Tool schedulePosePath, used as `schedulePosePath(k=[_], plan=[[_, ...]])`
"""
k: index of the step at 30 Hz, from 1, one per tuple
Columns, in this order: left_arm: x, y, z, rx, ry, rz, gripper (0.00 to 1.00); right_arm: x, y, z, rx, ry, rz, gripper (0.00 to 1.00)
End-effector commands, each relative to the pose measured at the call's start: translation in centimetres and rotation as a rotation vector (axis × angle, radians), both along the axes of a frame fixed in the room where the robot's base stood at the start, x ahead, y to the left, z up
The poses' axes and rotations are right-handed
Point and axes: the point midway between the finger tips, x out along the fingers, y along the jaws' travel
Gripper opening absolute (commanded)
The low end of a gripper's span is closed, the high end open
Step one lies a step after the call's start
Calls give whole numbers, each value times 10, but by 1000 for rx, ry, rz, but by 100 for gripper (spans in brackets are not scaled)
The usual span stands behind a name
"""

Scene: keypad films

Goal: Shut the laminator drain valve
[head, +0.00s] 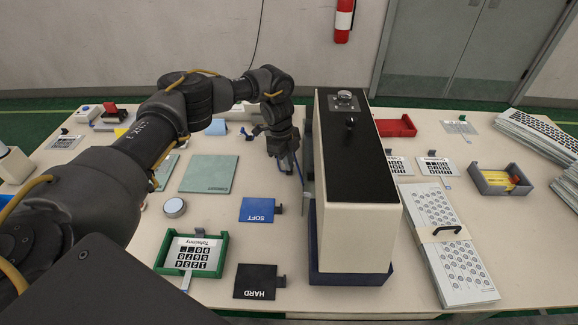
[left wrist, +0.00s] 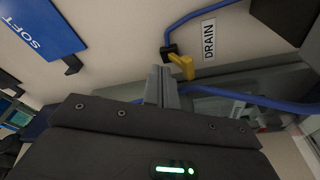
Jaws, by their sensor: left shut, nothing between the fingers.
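The laminator (head: 358,215) is a tall cream block with a black top in the middle of the table. In the left wrist view the drain valve (left wrist: 168,51) is a small black body on a blue hose, with a yellow lever (left wrist: 183,66) beside a white DRAIN label (left wrist: 209,40). My left gripper (head: 290,168) points down just left of the laminator. Its fingers, also in the left wrist view (left wrist: 160,80), are shut and empty, their tips close beside the yellow lever. I cannot tell whether they touch it. The head view does not show the valve clearly. My right gripper is not in view.
A blue SOFT pad (head: 257,209) and a black HARD pad (head: 256,281) lie left of the laminator. A green tray (head: 225,250) holds a keypad film. A stack of printed sheets (head: 445,235) lies to the right. A red tray (head: 396,126) stands behind.

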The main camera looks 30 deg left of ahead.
Motion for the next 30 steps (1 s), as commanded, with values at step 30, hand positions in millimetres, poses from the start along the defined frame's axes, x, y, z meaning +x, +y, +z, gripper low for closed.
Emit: schedulePosePath(k=[30], plan=[[0,0,74,0,0,0,0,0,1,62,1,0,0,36]])
